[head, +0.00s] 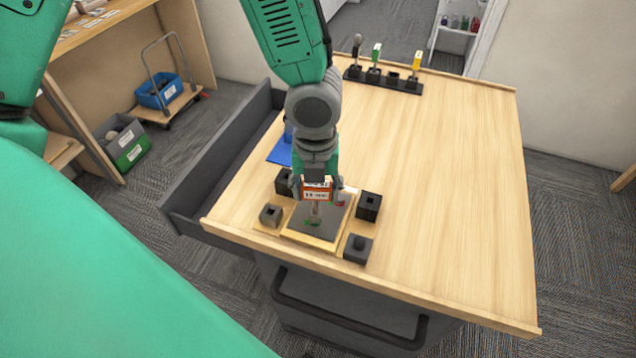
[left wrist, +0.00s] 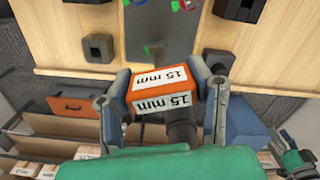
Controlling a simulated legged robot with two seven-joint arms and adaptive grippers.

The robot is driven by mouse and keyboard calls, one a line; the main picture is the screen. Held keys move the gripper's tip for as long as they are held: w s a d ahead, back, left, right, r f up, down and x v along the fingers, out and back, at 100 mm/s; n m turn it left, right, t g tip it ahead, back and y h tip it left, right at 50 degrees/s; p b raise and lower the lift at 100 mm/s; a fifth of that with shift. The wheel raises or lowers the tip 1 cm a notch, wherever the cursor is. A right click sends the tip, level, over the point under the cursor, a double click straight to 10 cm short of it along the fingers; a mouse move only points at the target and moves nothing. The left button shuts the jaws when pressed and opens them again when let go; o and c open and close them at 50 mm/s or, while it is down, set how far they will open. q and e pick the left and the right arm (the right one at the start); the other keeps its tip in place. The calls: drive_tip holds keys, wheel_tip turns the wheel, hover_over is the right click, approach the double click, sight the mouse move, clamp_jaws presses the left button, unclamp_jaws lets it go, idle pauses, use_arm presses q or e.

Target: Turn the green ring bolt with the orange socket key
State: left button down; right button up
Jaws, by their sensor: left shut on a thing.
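The orange socket key (head: 317,190), labelled "15 mm", is held between the fingers of my left gripper (head: 316,185), above the board. It also shows in the left wrist view (left wrist: 160,82), with a finger at each side. Its grey shaft points down towards the dark plate (head: 325,226) in the wooden board. A bit of green (head: 310,222) shows at the shaft's lower end, on the plate; this looks like the green ring bolt, mostly hidden. I cannot tell whether the socket sits on it. Other coloured rings (left wrist: 185,4) show at the top of the left wrist view. My right gripper is not seen.
Black blocks stand around the plate, such as one on the right (head: 369,206) and one in front (head: 358,248). A rack (head: 385,82) at the far edge holds black, green and yellow keys and an empty slot. The tabletop's right side (head: 460,200) is clear.

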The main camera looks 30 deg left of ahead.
use_arm(q)
drive_tip(key=m, duration=0.4)
drive_tip(key=shift+s+m, duration=0.1)
drive_tip(key=shift+m, duration=0.2)
drive_tip(key=m, duration=0.3)
drive_tip(key=shift+m, duration=0.3)
drive_tip(key=m, duration=0.4)
drive_tip(key=shift+m, duration=0.4)
drive_tip(key=m, duration=0.3)
drive_tip(key=shift+m, duration=0.3)
